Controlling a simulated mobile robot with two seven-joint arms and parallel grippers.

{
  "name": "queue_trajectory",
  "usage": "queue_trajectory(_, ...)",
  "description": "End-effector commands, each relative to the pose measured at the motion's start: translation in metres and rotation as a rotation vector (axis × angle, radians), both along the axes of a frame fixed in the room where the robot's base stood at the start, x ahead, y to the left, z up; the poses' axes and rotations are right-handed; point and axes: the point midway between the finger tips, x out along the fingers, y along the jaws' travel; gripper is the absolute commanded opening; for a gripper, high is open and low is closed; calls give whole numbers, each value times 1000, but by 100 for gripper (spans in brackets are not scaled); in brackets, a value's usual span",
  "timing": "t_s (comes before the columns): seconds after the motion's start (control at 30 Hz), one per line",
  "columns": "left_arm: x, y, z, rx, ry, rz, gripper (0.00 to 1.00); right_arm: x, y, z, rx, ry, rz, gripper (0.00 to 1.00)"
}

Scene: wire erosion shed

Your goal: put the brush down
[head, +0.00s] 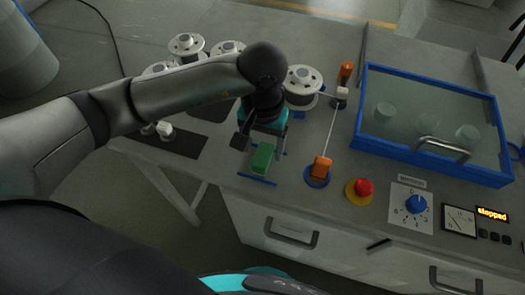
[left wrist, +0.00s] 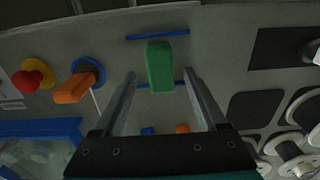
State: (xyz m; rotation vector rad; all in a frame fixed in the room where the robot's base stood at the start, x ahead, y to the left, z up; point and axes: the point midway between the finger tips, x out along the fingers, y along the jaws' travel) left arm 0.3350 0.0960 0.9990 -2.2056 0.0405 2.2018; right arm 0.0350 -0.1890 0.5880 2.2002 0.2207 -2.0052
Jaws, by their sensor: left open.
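The brush (head: 262,158) shows as a green block on the grey bench top, at the front edge side. In the left wrist view the green block (left wrist: 160,67) lies between two blue strips, its near end over the lower strip. My left gripper (head: 262,141) is above and just behind it. In the left wrist view its two fingers (left wrist: 159,76) are spread apart, with the green block between and beyond their tips and a gap on each side. Any bristles are hidden. My right gripper is not in view.
An orange handle (head: 321,166) in a blue ring and a red button (head: 364,187) stand to the right. A blue-framed glass lid (head: 432,150) covers a box further right. White spools (head: 303,80) stand behind the gripper. Dark mats (head: 180,140) lie to the left.

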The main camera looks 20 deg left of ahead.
Motion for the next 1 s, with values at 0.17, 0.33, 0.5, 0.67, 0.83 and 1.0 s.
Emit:
queue_trajectory(0.17, 1, 1, 43, 2, -6, -1, 74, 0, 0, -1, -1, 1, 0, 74)
queue_trajectory(0.33, 1, 0, 71, 1, -4, 1, 74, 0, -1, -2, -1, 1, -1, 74)
queue_trajectory(0.5, 0, 0, 85, 1, -1, 1, 74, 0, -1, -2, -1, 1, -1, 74)
queue_trajectory(0.67, 0, 0, 88, 1, 1, 1, 74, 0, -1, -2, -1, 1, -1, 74)
queue_trajectory(0.83, 0, 0, 88, 1, 1, 1, 74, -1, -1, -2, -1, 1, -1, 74)
queue_trajectory(1.0, 0, 0, 88, 1, 1, 1, 74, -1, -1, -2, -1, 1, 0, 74)
